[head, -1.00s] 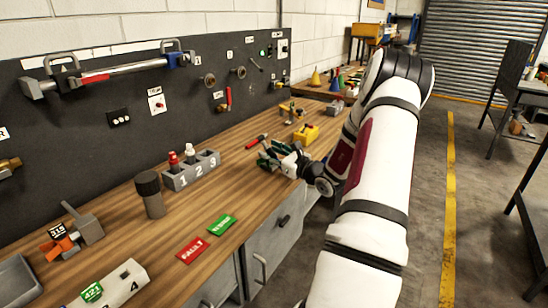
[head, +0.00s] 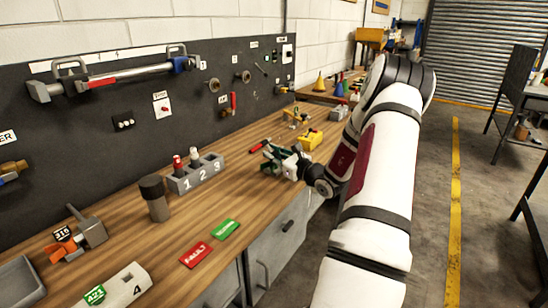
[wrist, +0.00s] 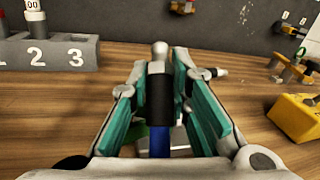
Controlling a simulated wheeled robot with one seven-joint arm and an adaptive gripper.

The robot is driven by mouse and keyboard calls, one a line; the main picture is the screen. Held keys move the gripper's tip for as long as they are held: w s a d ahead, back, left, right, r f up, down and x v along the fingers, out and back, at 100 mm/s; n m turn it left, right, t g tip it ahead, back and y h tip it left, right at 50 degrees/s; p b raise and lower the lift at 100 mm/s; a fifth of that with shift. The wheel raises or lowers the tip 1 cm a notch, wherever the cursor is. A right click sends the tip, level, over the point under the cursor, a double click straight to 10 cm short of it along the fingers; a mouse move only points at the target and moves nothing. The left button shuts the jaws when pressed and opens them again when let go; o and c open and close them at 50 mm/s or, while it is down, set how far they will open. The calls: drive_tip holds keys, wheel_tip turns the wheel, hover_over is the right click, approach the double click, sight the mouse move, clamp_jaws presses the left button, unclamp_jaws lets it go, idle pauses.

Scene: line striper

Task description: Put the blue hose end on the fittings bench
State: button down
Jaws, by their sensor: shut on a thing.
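The gripper is shut on this blue hose end, which points away from my wrist. The lower end of the hose is hidden by the gripper's body. I cannot tell whether the hose end touches the bench top.
A grey block numbered 1, 2, 3 (head: 196,178) stands left of my gripper. A yellow block (head: 311,139) and a red-handled item (head: 260,145) lie close by. A dark tool panel (head: 140,130) rises behind. The bench top is bare around the red and green tags (head: 225,229).

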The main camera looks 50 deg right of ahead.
drive_tip(key=shift+r, duration=0.45)
wheel_tip(320, 180, up, 2)
drive_tip(key=shift+r, duration=0.1)
drive_tip(key=s+d+r, duration=0.1)
drive_tip(key=s, duration=1.4)
drive_tip(key=w+a+y+p, duration=0.1)
drive_tip(key=w+a, duration=0.5)
drive_tip(key=a, duration=0.2)
drive_tip(key=w+a+p, duration=0.1)
drive_tip(key=w+a, duration=0.5)
drive_tip(key=a, duration=0.2)
hover_over(232, 173)
drive_tip(key=shift+n, duration=0.4)
drive_tip(key=shift+f, duration=2.15)
drive_tip(key=shift+f, duration=0.1)
drive_tip(key=c, duration=1.5)
unclamp_jaws()
